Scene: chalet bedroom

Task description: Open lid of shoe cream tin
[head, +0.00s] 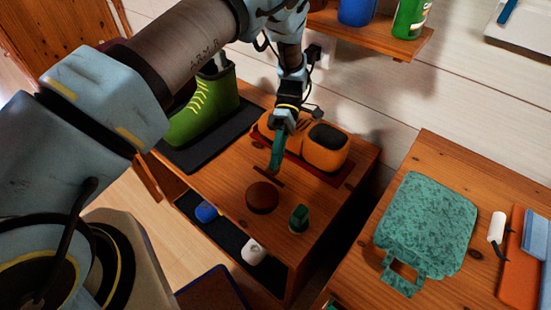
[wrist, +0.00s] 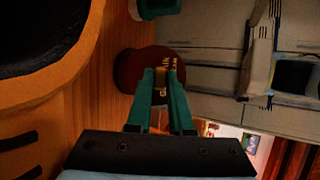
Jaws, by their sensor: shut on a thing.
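The shoe cream tin (head: 262,197) sits on the wooden cabinet top as a round, plain brown disc. My gripper (head: 271,170) is just behind and above it in the head view. Its green fingers (wrist: 162,85) are shut on a small tan part at the middle of a dark red-brown disc with lettering, seemingly the lid (wrist: 135,70).
An open compartment in front holds a blue and a white item. A second table is at right.

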